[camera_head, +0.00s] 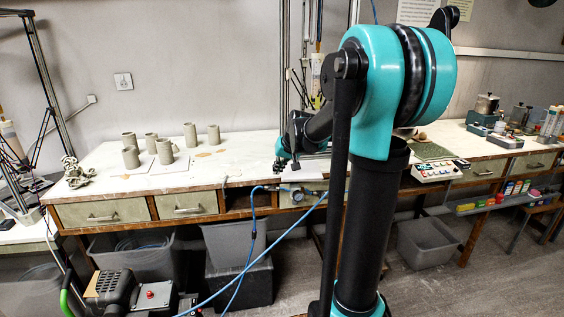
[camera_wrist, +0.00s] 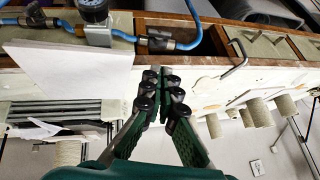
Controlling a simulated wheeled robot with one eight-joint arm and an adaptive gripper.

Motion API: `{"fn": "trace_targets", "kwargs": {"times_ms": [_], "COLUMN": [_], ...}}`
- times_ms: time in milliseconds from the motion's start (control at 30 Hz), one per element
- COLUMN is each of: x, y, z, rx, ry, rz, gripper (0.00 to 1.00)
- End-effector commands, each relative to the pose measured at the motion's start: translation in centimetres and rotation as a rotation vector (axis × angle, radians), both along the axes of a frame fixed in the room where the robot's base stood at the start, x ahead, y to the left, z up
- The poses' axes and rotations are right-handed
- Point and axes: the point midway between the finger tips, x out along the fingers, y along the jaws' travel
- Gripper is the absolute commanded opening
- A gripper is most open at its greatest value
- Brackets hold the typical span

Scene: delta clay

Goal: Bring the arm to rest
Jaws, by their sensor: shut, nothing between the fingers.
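My arm stands in the middle of the head view, with a large teal joint (camera_head: 381,80) and a dark upright link. It reaches toward the bench (camera_head: 245,152), and my gripper (camera_head: 281,160) shows small and partly hidden at the bench's front. In the wrist view my gripper (camera_wrist: 161,76) has its dark green fingers brought together at the tips, with nothing between them. The fingertips appear over the bench's front edge, beside a white board (camera_wrist: 70,68). I cannot tell whether they touch the bench.
Several grey clay cylinders (camera_head: 166,152) stand on the bench's left part, some on white boards. A keypad box (camera_head: 436,171) sits at the right. A blue hose (camera_head: 258,243) and a gauge (camera_wrist: 94,10) are at the front edge. Grey bins (camera_head: 427,243) stand below.

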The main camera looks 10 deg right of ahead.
Motion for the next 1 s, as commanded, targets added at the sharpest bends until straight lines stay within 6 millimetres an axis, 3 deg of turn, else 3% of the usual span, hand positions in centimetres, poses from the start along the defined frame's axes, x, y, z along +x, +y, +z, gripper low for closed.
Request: {"fn": "trace_targets", "kwargs": {"times_ms": [300,500,567,667,900,1000], "x": [-2.6,-3.8,-5.1,-8.9,-21.5,-25.8], "y": [-0.7,-0.8,-0.7,-0.6,-1.1,-1.5], "z": [4.3,4.5,3.5,0.4,-9.0,-12.0], "rx": [0.0,-0.006,-0.016,-0.048,-0.156,-0.193], "ry": [0.0,0.005,0.012,0.035,0.105,0.127], "rz": [0.0,0.002,0.005,0.012,0.028,0.032], "gripper": [0.0,0.0,0.0,0.0,0.0,0.0]}}
